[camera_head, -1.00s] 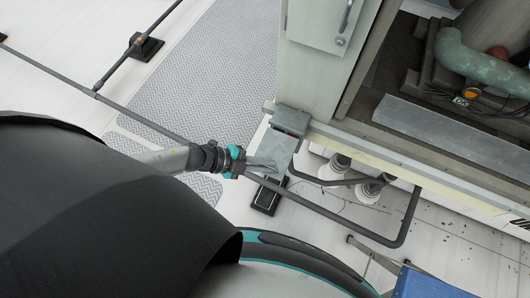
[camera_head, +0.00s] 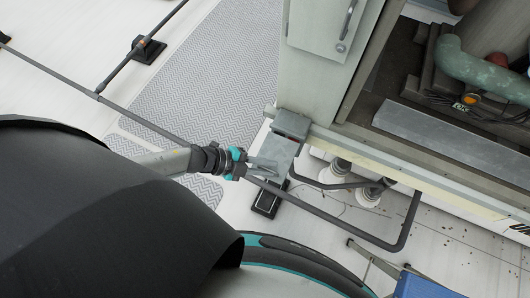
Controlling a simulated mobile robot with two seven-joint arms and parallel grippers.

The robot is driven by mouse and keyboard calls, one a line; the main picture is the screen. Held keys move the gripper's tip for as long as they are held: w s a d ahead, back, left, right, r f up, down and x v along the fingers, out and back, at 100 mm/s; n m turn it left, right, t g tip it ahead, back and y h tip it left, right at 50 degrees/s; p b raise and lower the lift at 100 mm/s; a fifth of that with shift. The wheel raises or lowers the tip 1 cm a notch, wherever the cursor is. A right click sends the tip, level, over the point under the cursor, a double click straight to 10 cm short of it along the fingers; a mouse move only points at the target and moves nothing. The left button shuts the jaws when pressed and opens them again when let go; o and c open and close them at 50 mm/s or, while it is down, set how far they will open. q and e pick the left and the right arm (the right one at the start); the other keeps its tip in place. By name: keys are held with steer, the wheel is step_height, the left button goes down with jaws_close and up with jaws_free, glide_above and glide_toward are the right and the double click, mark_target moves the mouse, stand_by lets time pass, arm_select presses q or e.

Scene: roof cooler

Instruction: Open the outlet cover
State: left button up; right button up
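The outlet box (camera_head: 291,122) is a small grey box on the lower corner of the pale cabinet. Its grey cover flap (camera_head: 277,150) sticks out below it toward my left gripper. A small dark and red strip shows between box and flap. My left gripper (camera_head: 264,165), with teal parts, has its fingers at the flap's lower left edge, touching or very close. I cannot tell whether they are shut on it. My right gripper is not in view.
The cabinet (camera_head: 318,58) rises above the box. A dark pipe (camera_head: 345,229) runs below the flap and bends up at right. A black foot block (camera_head: 268,198) stands under it. A blue object (camera_head: 415,284) is at bottom right.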

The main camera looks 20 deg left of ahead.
arm_select(q)
steer(key=shift+s, duration=0.1)
steer(key=v, duration=1.5)
steer(key=shift+p, duration=0.45)
steer(key=shift+a, duration=0.1)
steer(key=a+f+n+t+y+b, duration=0.1)
steer(key=a+f+n+y+b, duration=0.2)
steer(key=f, duration=0.6)
steer(key=a+f+n+t+y+b, duration=0.1)
steer(key=f+n+y+b, duration=0.1)
steer(key=f+n+b, duration=0.45)
steer(key=a+f+n+y+b, duration=0.1)
steer(key=a+f+n+y, duration=0.15)
steer(key=f, duration=0.75)
steer(key=s+d+f+n+g+y+b, duration=0.1)
steer(key=s+d+f+n+g+b, duration=0.2)
steer(key=s+f, duration=0.7)
steer(key=s+d+f+n+g+y+b, duration=0.1)
steer(key=s+d+f+n+g+b, duration=0.2)
steer(key=s+d+f, duration=0.4)
step_height(320, 180, down, 3)
steer(key=s+n+b, duration=0.1)
steer(key=s+b, duration=0.1)
steer(key=s, duration=0.1)
steer(key=shift+d+g, duration=0.35)
steer(key=shift+g, duration=0.05)
steer(key=shift+w, duration=0.1)
